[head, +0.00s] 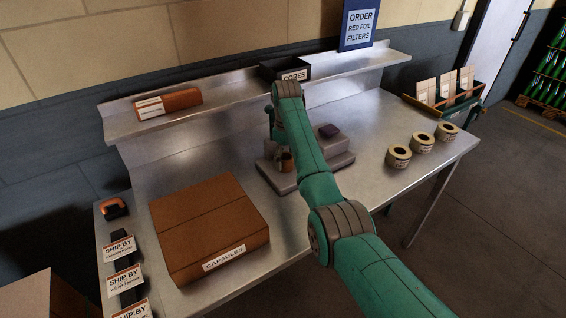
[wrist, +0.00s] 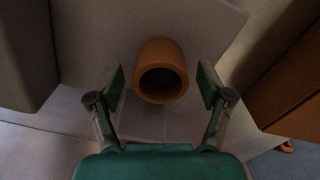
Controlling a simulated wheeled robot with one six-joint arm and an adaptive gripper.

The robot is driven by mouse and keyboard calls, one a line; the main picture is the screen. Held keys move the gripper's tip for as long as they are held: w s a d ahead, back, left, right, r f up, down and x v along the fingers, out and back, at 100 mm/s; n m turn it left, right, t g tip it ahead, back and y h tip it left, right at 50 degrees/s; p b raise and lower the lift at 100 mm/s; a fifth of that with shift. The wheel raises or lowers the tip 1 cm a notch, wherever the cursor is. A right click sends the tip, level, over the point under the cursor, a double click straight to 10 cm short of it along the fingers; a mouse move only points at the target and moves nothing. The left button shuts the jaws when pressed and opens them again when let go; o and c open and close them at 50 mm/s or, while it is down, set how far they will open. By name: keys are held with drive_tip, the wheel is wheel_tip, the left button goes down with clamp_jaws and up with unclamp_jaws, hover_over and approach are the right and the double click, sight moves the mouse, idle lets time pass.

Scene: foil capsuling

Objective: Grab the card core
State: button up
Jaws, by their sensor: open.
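The card core is a short brown tube with a dark hollow end. In the wrist view the card core (wrist: 161,72) is ahead of my gripper (wrist: 164,85), centred between its two fingers. The fingers are spread on either side of it with gaps showing, and they do not appear to touch it. In the head view the card core (head: 287,162) stands on the grey stepped machine (head: 282,182) on the bench. My arm reaches over there from the lower right and hides part of the machine; my gripper is hard to make out in that view.
A closed brown CAPSULES box (head: 205,225) lies left of the machine. A black CORES bin (head: 270,72) is on the shelf behind. Several tape rolls (head: 398,157) stand at right, near a green-edged rack (head: 445,105). Bare bench lies between the machine and the rolls.

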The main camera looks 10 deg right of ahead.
drive_tip(key=c, duration=0.9)
